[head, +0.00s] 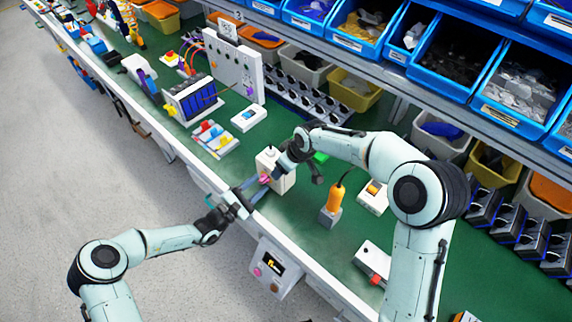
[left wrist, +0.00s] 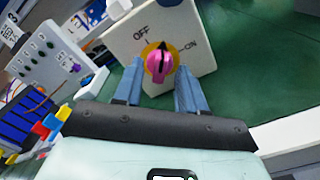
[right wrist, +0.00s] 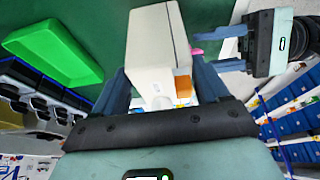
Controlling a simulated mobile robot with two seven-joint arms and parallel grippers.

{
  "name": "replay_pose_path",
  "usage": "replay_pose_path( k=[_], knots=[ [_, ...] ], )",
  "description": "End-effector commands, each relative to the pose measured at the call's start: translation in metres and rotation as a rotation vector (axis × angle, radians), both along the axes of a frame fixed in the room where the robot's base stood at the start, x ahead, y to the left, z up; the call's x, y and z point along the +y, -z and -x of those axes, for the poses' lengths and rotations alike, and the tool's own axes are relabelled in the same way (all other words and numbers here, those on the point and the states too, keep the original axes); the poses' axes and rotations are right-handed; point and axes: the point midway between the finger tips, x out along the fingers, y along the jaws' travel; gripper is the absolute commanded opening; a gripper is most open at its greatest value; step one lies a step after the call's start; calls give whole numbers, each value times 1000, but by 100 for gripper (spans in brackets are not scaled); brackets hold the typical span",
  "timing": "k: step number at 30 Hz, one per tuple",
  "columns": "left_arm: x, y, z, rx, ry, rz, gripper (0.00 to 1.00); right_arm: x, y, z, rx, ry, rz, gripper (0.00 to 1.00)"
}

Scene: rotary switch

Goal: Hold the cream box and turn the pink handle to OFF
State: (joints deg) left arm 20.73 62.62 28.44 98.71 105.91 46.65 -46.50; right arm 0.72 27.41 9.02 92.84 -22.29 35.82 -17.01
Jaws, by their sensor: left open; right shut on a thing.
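The cream box (head: 268,158) stands near the front edge of the green bench. Its front, with OFF and ON in black, faces my left wrist view (left wrist: 203,30). The pink handle (left wrist: 159,64) sits on a yellow disc there, its black tip pointing between the two marks. My left gripper (head: 252,184) is open, its blue fingers (left wrist: 158,80) on either side of the handle; contact cannot be told. My right gripper (head: 283,163) is shut on the cream box from behind; its fingers flank the box in the right wrist view (right wrist: 162,85).
A green tray (right wrist: 52,50) lies near the box. An orange-handled tool (head: 335,197) stands to its right, and a small white switch box (head: 248,118) lies behind left. A control box (head: 272,270) hangs on the bench front. Blue bins (head: 455,60) fill the shelf behind.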

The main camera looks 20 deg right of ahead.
Motion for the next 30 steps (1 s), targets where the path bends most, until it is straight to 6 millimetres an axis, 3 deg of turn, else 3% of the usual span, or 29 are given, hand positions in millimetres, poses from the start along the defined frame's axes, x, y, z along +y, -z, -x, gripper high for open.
replay_pose_path(
  k=[18, 30],
  knots=[
    [39, 0, 24, -2, -2, -2, 40, 0, 0, 0, -1, 1, 0, 29],
    [42, 0, 27, -2, -1, -1, 38, 0, -1, 0, -2, 1, -1, 29]
  ],
)
